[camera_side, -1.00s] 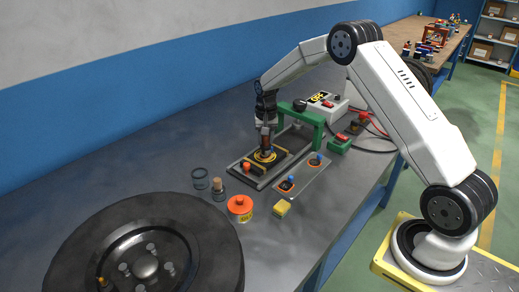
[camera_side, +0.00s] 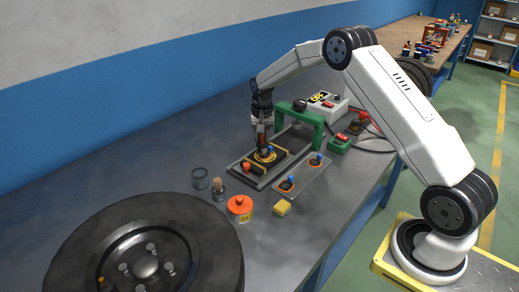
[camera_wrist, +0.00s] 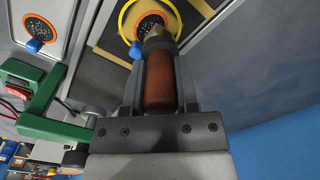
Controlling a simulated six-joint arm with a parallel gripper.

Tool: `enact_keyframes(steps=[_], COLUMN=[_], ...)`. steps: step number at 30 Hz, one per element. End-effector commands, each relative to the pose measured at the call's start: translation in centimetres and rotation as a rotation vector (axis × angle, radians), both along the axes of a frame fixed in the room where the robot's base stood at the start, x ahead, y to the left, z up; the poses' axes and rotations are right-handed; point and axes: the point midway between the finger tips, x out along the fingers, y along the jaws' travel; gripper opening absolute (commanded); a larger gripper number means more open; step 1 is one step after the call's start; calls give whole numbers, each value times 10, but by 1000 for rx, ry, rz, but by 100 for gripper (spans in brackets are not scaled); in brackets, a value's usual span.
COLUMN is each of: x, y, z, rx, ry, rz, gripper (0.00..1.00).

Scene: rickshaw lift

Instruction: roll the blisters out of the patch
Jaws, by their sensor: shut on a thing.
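My gripper (camera_side: 261,131) is over the clamped work plate in the side view. In the wrist view the jaws (camera_wrist: 160,95) are shut on a tool with a brown handle (camera_wrist: 159,80) and a pale metal tip (camera_wrist: 157,38). The patch (camera_wrist: 150,22) is a dark, speckled disc with an orange edge inside a yellow ring (camera_wrist: 123,24). The tool tip overlaps the lower right of the patch in this view; I cannot tell whether it touches. Blisters cannot be made out for certain.
A green frame (camera_side: 302,113) stands just behind the work plate. A plate with two orange-edged discs (camera_side: 302,174) lies to the right.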

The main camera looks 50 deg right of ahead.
Motion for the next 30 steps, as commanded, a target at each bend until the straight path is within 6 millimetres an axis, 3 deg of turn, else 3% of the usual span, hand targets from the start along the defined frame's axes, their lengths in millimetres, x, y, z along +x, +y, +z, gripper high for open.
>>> enact_keyframes(steps=[30], x=[-24], y=[0], z=[-2], rx=[-1], ry=[-1], rz=[0], gripper=[0])
